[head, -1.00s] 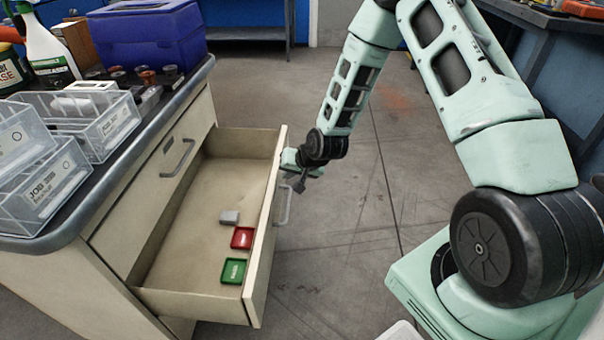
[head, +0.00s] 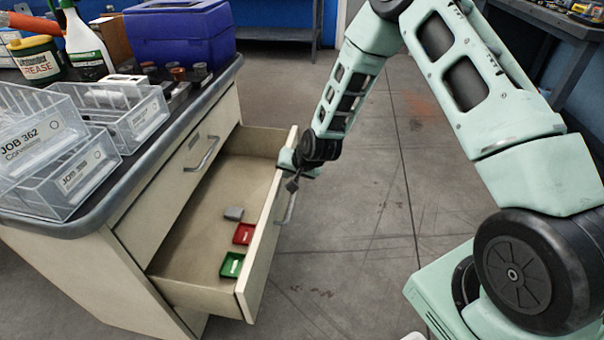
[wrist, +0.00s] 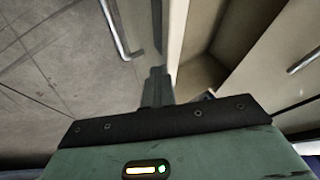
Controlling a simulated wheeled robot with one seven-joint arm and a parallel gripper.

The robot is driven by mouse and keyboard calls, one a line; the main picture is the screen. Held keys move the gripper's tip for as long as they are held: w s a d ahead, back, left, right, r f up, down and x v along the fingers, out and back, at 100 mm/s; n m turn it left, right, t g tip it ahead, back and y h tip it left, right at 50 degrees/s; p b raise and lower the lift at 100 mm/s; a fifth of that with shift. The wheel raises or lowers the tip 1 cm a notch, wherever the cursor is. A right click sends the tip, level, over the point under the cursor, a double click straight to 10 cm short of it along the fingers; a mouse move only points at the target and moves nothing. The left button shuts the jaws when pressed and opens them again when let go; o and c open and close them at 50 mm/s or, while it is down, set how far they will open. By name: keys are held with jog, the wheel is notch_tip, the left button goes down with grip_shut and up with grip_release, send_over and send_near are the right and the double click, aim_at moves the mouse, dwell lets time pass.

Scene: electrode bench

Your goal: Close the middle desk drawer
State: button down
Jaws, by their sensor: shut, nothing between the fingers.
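The open desk drawer (head: 262,240) sticks out from the beige desk, below a shut drawer (head: 180,185). Its front panel faces right and carries a bar handle (head: 287,203), which also shows in the wrist view (wrist: 118,32). My gripper (head: 292,184) is shut and empty at the outer side of the front panel, near its far end. In the wrist view the closed fingertips (wrist: 158,73) are at the front panel, with the drawer's inside to their right. I cannot tell whether they touch it.
Clear bins (head: 75,170), a blue box (head: 180,35) and bottles stand on the desktop. The floor (head: 350,250) right of the drawer is clear.

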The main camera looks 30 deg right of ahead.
jog(key=w+a+p, duration=0.1)
jog(key=w+a, duration=0.7)
jog(key=a, duration=0.3)
